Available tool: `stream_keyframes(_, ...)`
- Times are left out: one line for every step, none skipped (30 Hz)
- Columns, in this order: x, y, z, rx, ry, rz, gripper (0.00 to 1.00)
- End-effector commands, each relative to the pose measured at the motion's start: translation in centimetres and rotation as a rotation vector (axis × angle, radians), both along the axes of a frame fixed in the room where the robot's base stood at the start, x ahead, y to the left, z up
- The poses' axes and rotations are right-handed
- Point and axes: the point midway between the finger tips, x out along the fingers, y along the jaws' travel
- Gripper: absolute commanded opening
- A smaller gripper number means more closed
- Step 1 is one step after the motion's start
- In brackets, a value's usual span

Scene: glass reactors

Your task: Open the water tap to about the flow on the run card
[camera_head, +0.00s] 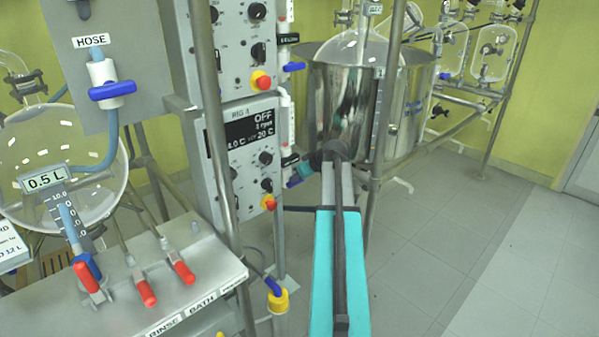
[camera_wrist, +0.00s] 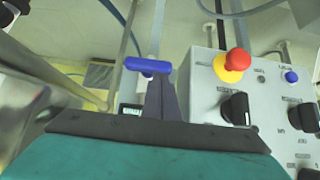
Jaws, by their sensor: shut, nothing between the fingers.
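My gripper (camera_head: 335,152) is shut and empty, at the right edge of the lower RIG A control box (camera_head: 240,135). In the wrist view, my gripper's fingers (camera_wrist: 161,88) point at a blue tap handle (camera_wrist: 147,66). It lies crosswise just beyond the fingertips; I cannot tell if they touch. In the head view, a blue handle (camera_head: 302,172) shows beside my gripper, partly hidden. A similar blue handle (camera_head: 294,67) sits higher up. A blue tap (camera_head: 112,91) is under the HOSE label. Their small labels are unreadable. A white card (camera_head: 12,246) is cut off at the left edge.
The box carries knobs and a red-yellow stop button (camera_wrist: 234,64). A steel vessel (camera_head: 335,100) stands behind my gripper. Upright frame poles (camera_head: 380,130) are close by. A bench with red-handled valves (camera_head: 182,270) stands at front left. The floor (camera_head: 480,240) at right is clear.

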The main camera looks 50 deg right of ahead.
Motion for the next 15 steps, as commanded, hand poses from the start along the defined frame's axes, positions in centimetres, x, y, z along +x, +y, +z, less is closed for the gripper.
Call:
stream_keyframes(0.0,0.0,-0.2,0.0,0.0,0.0,0.0)
stream_keyframes(0.0,0.0,-0.3,0.0,0.0,0.0,0.0)
stream_keyframes(0.0,0.0,-0.3,0.001,0.0,0.001,0.0)
stream_keyframes(0.0,0.0,-0.4,0.001,0.0,0.001,0.0)
stream_keyframes(0.0,0.0,-0.4,0.001,0.0,0.001,0.0)
stream_keyframes(0.0,0.0,-0.4,0.001,0.0,0.001,0.0)
stream_keyframes(0.0,0.0,-0.3,0.001,0.0,0.001,0.0)
stream_keyframes(0.0,0.0,-0.3,0.001,0.0,0.001,0.0)
stream_keyframes(0.0,0.0,-0.3,0.001,0.0,0.001,0.0)
stream_keyframes(0.0,0.0,-0.3,0.001,0.0,0.001,0.0)
stream_keyframes(0.7,-3.0,-0.3,0.001,0.0,-0.001,0.0)
stream_keyframes(0.2,-1.2,-0.3,0.0,0.0,0.001,0.0)
stream_keyframes(0.2,-0.7,-0.3,0.0,0.0,0.003,0.0)
stream_keyframes(0.2,-0.4,-0.3,-0.001,0.0,0.004,0.0)
stream_keyframes(0.2,-0.2,-0.3,-0.001,0.0,0.003,0.0)
